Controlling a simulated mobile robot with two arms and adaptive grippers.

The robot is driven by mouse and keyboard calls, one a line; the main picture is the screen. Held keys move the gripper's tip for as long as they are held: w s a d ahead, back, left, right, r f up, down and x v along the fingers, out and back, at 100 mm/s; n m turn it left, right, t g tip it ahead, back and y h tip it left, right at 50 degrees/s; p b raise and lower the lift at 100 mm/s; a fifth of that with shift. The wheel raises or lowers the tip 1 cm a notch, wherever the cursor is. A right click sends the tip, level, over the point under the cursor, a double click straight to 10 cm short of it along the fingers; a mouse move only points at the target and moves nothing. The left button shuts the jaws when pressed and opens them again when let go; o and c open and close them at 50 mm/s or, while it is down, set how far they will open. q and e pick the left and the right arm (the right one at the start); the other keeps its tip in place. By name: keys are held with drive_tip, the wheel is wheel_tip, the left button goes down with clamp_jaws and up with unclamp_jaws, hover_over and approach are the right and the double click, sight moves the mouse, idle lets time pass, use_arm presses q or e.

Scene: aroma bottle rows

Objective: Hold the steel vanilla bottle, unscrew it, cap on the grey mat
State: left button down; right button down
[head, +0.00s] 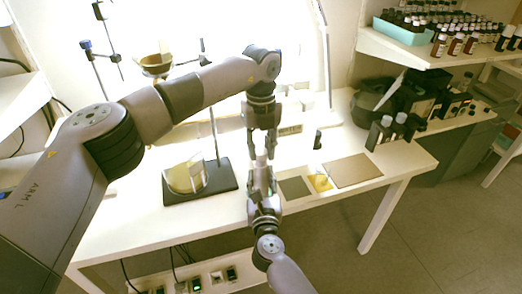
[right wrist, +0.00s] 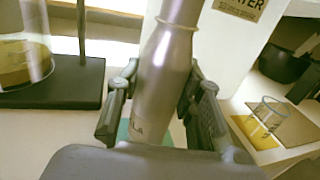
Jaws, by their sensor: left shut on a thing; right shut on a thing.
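The steel bottle (right wrist: 163,75) stands upright between the fingers of my right gripper (right wrist: 158,110), which is shut on its body. Its shoulder and narrow neck, with a pale ring, show above the fingers; letters on its lower front are mostly hidden. In the head view the bottle (head: 261,160) is a small grey shape above my right gripper (head: 262,183). My left gripper (head: 262,146) points down from above and is shut at the bottle's top, where the cap is hidden by the fingers. The grey mat (head: 295,187) lies bare just right of the bottle.
A yellow mat (head: 318,184) with a small glass beaker (right wrist: 270,110) and a tan board (head: 354,170) lie right of the grey mat. A dark stand base (head: 220,184) with a large beaker (head: 184,178) is left. Dark bottles (head: 386,130) stand at the right.

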sight(261, 151)
use_arm(q)
drive_tip(key=shift+r, duration=0.1)
drive_tip(key=shift+r, duration=1.95)
use_arm(e)
drive_tip(key=c, duration=1)
unclamp_jaws()
drive_tip(key=shift+c, duration=0.2)
